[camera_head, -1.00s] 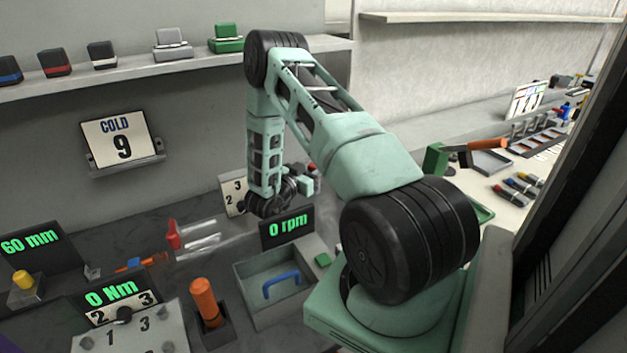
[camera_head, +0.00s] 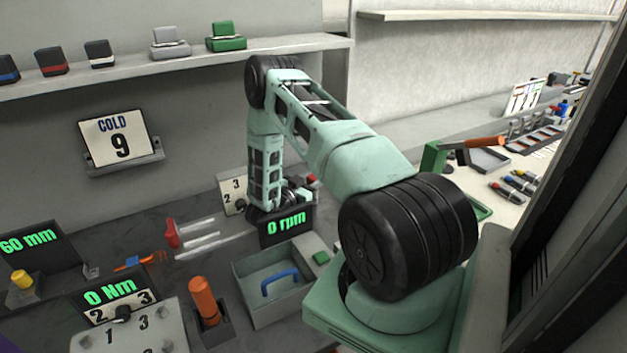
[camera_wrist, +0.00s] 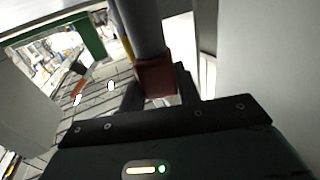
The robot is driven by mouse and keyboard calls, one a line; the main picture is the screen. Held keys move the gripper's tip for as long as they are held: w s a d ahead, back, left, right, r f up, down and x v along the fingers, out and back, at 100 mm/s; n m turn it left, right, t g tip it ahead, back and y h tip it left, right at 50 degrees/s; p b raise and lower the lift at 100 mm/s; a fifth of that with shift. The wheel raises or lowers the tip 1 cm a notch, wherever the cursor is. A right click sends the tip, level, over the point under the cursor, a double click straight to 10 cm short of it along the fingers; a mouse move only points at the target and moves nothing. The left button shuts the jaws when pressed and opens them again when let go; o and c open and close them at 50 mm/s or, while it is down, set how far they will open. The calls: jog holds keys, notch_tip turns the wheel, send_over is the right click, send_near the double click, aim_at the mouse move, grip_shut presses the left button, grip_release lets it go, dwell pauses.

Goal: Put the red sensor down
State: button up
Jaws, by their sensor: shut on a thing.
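The red sensor (camera_wrist: 157,78) is between the dark fingers of my gripper (camera_wrist: 158,92) in the wrist view. The fingers are shut on its red block, and a grey cylinder rises above it. In the head view my gripper (camera_head: 303,192) is low behind the "0 rpm" display, mostly hidden by the display and my wrist. A small bit of red (camera_head: 312,180) shows there at the fingers. Whether the sensor touches any surface below cannot be told.
The "0 rpm" display (camera_head: 287,227) stands just in front of my wrist. A grey bin with a blue handle (camera_head: 280,279) is nearer. A number card (camera_head: 232,192) is left of my wrist. A red-ended tool (camera_head: 172,234) lies on the bench. The shelf (camera_head: 130,72) holds several small boxes.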

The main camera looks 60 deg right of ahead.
jog(key=shift+f, duration=0.3)
jog(key=o, duration=1)
jog(key=shift+s+f, duration=0.1)
jog(key=shift+o, duration=0.2)
jog(key=shift+r, duration=0.3)
jog(key=shift+a+r+p, duration=0.15)
jog(key=shift+r+p, duration=0.05)
jog(key=shift+p, duration=0.25)
jog(key=w+a+b, duration=0.1)
jog(key=a+b, duration=0.2)
jog(key=a, duration=0.8)
jog(key=shift+w+a+r+b, duration=0.2)
jog(key=shift+w+a+b, duration=0.05)
jog(key=shift+a+b, duration=0.05)
